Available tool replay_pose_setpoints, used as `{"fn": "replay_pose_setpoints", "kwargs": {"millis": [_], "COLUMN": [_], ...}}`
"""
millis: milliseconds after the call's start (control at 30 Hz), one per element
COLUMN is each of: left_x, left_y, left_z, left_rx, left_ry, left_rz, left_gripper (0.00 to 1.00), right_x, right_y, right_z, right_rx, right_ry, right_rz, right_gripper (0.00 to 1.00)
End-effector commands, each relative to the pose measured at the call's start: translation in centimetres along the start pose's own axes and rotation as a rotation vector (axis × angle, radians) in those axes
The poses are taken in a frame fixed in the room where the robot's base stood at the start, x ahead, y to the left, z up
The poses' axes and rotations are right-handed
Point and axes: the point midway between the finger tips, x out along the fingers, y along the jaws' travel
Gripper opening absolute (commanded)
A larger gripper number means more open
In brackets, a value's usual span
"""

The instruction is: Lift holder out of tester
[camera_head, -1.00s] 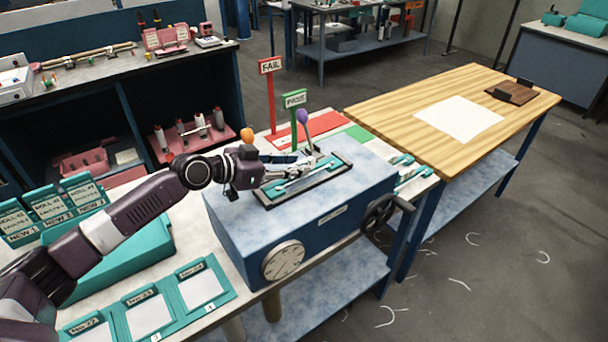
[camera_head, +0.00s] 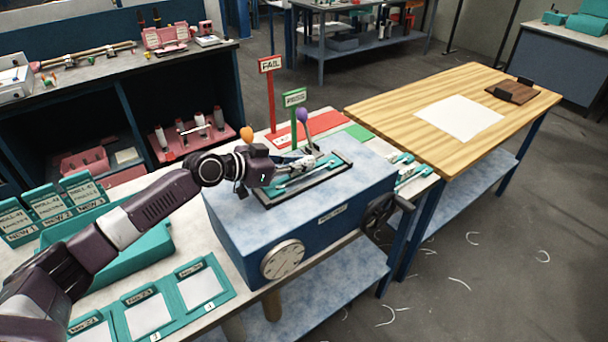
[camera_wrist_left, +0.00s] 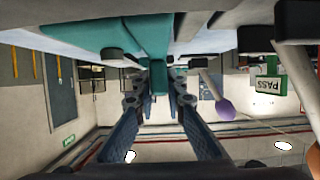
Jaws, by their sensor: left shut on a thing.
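The tester (camera_head: 320,225) is a blue box with a dial on its front and a handwheel at its right end. On its top, a dark rectangular frame surrounds the teal holder (camera_head: 332,164), which lies lengthwise with a pale strip along it. My left gripper (camera_head: 312,163) is over the frame, its fingers partly covering the holder. In the left wrist view, the fingers (camera_wrist_left: 158,92) are closed on a narrow teal tab of the holder (camera_wrist_left: 140,35). I cannot tell whether the holder is raised off its seat. My right gripper is out of view.
Orange and purple knobs (camera_head: 302,115) stand behind the tester, near the red FAIL sign (camera_head: 271,66) and green PASS sign (camera_head: 294,98). Teal trays and cards (camera_head: 202,287) lie left. A wooden table (camera_head: 385,105) with white paper stands right.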

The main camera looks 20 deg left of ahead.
Motion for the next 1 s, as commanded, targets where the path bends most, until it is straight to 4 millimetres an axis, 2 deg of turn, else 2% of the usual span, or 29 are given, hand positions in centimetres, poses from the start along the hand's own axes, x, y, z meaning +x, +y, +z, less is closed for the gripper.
{"fn": "replay_pose_setpoints", "kwargs": {"millis": [233, 767, 1000], "left_x": [-0.1, -0.6, -1.4], "left_y": [0.0, 0.0, 0.0], "left_z": [-0.1, -1.4, -3.4], "left_rx": [0.0, 0.001, 0.001], "left_ry": [0.001, 0.001, 0.002], "left_rz": [0.0, -0.001, 0.0], "left_gripper": [0.0, 0.0, 0.0], "right_x": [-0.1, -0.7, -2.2], "right_y": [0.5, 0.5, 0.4], "right_z": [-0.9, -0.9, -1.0], "right_rx": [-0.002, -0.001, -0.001], "right_ry": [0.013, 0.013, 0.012], "right_rz": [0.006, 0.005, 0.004], "right_gripper": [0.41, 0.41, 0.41]}}
